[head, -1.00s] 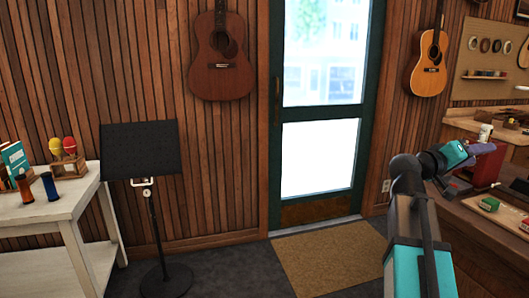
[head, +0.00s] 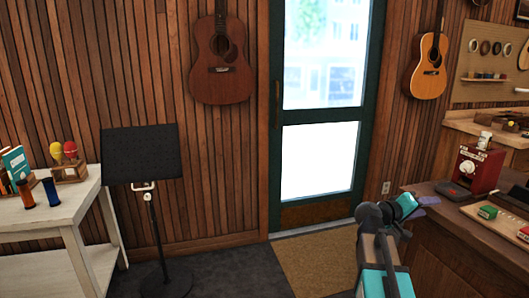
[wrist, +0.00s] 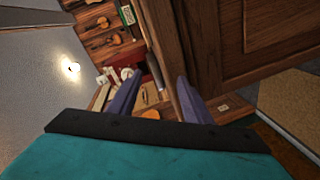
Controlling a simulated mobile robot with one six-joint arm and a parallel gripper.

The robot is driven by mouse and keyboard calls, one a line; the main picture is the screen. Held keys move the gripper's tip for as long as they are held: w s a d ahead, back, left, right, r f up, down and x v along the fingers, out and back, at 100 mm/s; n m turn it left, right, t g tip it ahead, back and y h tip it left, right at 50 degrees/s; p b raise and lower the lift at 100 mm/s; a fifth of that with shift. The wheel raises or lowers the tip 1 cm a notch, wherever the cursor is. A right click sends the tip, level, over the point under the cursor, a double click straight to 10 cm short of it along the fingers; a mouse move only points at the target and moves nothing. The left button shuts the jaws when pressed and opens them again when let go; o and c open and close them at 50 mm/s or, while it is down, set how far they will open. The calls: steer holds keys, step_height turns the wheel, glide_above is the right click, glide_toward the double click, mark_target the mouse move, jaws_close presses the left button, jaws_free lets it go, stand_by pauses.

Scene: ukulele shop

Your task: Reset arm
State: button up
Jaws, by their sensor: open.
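My gripper (head: 427,201) is at the lower right of the head view, at the end of my teal and dark arm, by the left end of the wooden counter (head: 440,222). In the wrist view its two bluish fingers (wrist: 158,77) stand apart with nothing held between them. The wrist view is tilted, with a wooden panel (wrist: 270,75) close on the right. I cannot tell how far the fingers are from the counter.
The counter holds a red box (head: 479,167), a dark flat device (head: 453,191) and a tray with small green and red items. A music stand (head: 142,153) and a white table (head: 62,208) are at left. A doormat (head: 310,262) lies before the door (head: 320,155).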

steer(key=s+a+f+n+g+y+p, duration=0.1)
steer(key=s+a+f+y, duration=0.3)
steer(key=f, duration=0.9)
steer(key=s+a+f+n+g+p, duration=0.15)
steer(key=a+f, duration=0.45)
steer(key=f, duration=0.6)
steer(key=s+a+f+n+g+y+p, duration=0.1)
steer(key=s+a+f+y, duration=0.3)
steer(key=f, duration=0.9)
steer(key=s+a+f+g+y+p, duration=0.1)
steer(key=s+a+f+g+y, duration=0.1)
steer(key=s+a+f, duration=0.6)
steer(key=s+a+f+m+g+y+p, duration=0.1)
steer(key=s+a+f+g, duration=0.3)
steer(key=s, duration=0.6)
steer(key=s+a+f+y+p, duration=0.1)
steer(key=s+a+f+y, duration=0.1)
steer(key=s+a+f, duration=0.5)
steer(key=s+a+f+g+y, duration=0.1)
steer(key=s+a+y, duration=0.1)
steer(key=s, duration=0.3)
steer(key=shift+a+m, duration=0.45)
steer(key=shift+a, duration=0.3)
steer(key=shift+s+f, duration=0.1)
